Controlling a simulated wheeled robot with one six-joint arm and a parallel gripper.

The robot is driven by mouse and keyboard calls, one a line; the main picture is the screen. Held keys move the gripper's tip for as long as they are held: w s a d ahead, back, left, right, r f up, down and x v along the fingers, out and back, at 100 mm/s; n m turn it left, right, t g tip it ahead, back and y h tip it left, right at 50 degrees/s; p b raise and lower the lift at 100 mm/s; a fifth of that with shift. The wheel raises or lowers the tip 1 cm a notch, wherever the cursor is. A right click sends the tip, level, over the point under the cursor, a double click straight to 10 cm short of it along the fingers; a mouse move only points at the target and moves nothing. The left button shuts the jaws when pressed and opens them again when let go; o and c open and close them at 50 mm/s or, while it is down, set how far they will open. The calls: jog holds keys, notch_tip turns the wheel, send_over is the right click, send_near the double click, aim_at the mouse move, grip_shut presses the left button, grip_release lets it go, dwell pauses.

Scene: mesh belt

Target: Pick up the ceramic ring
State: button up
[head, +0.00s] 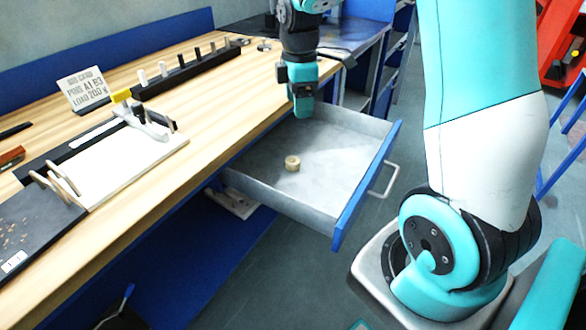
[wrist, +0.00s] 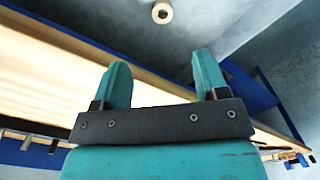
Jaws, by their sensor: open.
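The ceramic ring (head: 292,163) is a small beige ring lying on the floor of an open grey drawer (head: 262,190). It also shows at the top of the wrist view (wrist: 162,12), with its dark hole visible. My gripper (head: 303,112) hangs above the back part of the drawer in the head view, apart from the ring. In the wrist view its two teal fingers (wrist: 160,75) are spread with nothing between them, and the ring lies beyond their tips.
The drawer has raised walls and a blue front (head: 366,188) with a handle. The wooden bench top (head: 215,105) is at the left, with a white board (head: 130,155), a black rack of pegs (head: 187,77) and a printed sign (head: 84,89). The drawer floor around the ring is clear.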

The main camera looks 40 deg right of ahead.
send_over(295, 158)
jog(key=f, duration=1.1)
jog(key=shift+s+d+b, duration=0.15)
jog(key=shift+s+b, duration=0.25)
jog(key=shift+w+a+f, duration=0.1)
jog(key=shift+a+f, duration=0.1)
jog(key=shift+f, duration=1.15)
jog(key=shift+w+a+f, duration=0.1)
jog(key=shift+a+f, duration=0.05)
jog(key=shift+f, duration=1.15)
jog(key=c, duration=1)
jog(key=shift+r, duration=0.1)
